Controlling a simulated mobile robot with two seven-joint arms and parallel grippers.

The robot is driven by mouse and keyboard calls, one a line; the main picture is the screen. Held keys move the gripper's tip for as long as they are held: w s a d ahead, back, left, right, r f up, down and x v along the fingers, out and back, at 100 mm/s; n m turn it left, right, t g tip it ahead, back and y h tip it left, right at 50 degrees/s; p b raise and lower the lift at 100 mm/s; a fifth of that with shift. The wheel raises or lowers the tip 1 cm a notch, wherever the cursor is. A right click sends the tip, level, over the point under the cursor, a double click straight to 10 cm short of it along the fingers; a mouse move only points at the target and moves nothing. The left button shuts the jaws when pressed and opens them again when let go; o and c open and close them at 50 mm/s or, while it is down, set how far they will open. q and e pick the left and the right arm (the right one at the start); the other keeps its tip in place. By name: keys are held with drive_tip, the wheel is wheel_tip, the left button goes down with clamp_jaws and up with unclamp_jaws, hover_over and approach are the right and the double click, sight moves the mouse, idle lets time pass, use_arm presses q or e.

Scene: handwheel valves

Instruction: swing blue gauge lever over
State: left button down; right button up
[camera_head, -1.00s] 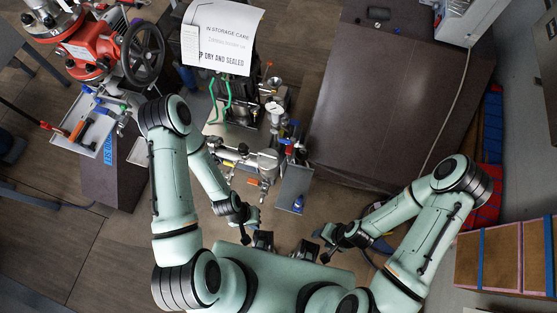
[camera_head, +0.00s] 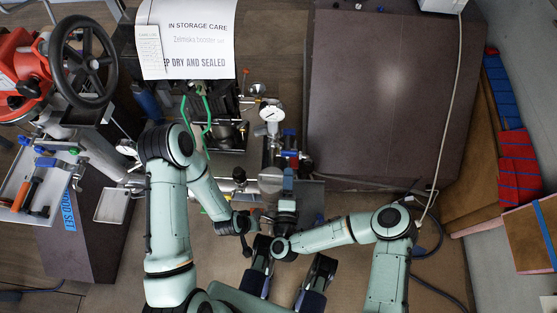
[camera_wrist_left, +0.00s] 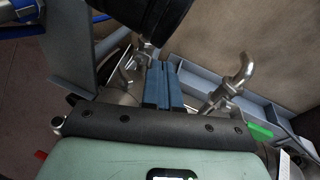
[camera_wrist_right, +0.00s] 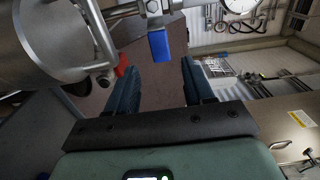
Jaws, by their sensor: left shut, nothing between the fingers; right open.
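The round white gauge (camera_head: 270,113) stands on the pipework in the middle of the head view. It is cut off at the top of the right wrist view (camera_wrist_right: 240,4). A blue lever (camera_wrist_right: 159,45) hangs below a metal fitting in the right wrist view. My right gripper (camera_wrist_right: 160,68) is open, and the lever appears ahead in its gap; no contact shows. In the head view, my right gripper (camera_head: 288,178) is at the near end of the pipework. My left gripper (camera_wrist_left: 162,70) is shut and empty, with a bent metal pipe to its right.
A red valve with a black handwheel (camera_head: 84,62) is at the upper left. A white notice sheet (camera_head: 187,40) covers part of the equipment behind. A large dark box (camera_head: 390,100) fills the right of the pipework. A tray with tools (camera_head: 38,185) is at the left.

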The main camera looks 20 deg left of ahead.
sight(289, 155)
drive_tip(key=b+x, duration=0.1)
drive_tip(key=x, duration=0.3)
drive_tip(key=shift+w+b, duration=0.1)
drive_tip(key=shift+b, duration=0.2)
drive_tip(key=b+x, duration=0.1)
drive_tip(key=x, duration=0.2)
drive_tip(key=shift+w+a+f+b, duration=0.1)
drive_tip(key=shift+w+b, duration=0.15)
drive_tip(key=shift+b, duration=0.1)
use_arm(q)
drive_tip(key=s+a+f+g, duration=0.1)
drive_tip(key=s+f, duration=0.2)
drive_tip(key=f, duration=0.2)
drive_tip(key=shift+s+a+g, duration=0.2)
drive_tip(key=shift+s+g, duration=0.1)
drive_tip(key=shift+f, duration=0.1)
use_arm(e)
drive_tip(key=c, duration=0.8)
